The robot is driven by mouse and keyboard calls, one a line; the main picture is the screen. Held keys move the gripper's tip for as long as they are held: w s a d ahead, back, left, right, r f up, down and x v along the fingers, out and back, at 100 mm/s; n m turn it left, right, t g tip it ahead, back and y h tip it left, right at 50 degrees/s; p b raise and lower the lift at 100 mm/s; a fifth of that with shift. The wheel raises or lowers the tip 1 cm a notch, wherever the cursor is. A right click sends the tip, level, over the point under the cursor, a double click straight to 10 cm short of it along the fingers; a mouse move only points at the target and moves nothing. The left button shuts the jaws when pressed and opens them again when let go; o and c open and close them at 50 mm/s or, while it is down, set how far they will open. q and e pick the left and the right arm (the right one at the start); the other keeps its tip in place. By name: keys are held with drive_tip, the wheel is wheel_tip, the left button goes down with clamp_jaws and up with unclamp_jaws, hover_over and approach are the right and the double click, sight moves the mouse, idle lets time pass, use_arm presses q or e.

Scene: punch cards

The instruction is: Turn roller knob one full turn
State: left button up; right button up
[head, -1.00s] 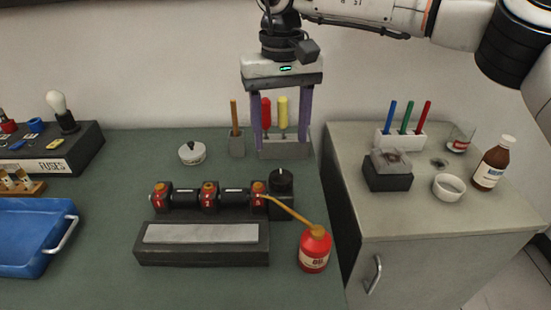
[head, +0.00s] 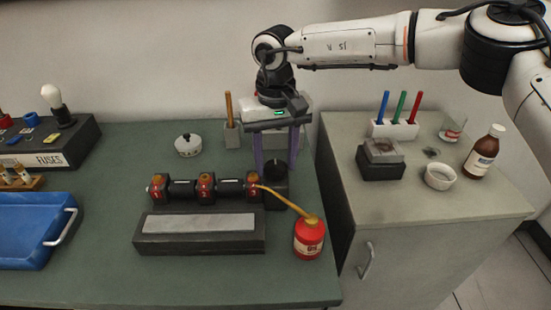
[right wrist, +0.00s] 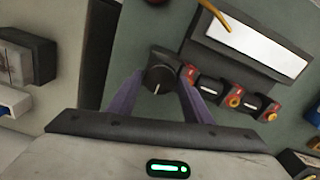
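The dark roller knob (head: 276,190) stands at the right end of the roller. In the right wrist view the knob (right wrist: 160,76) is round and black with a white pointer line. My right gripper (head: 276,162) comes down over it with its two purple fingers apart. In the right wrist view the gripper (right wrist: 159,84) has one finger on each side of the knob; I cannot tell whether they touch it. The black roller (head: 230,188) runs through red blocks with orange caps, behind a dark base with a pale strip (head: 200,223). My left gripper is not in view.
A red oil can (head: 309,240) stands right of the base, its spout reaching toward the rightmost red block. A white lidded pot (head: 188,145), a tool rack partly behind my gripper, and a blue tray (head: 30,240) are around. The green table's front is clear.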

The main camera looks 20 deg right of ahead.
drive_tip(key=c, duration=0.6)
drive_tip(key=shift+c, duration=0.2)
drive_tip(key=shift+m, duration=0.3)
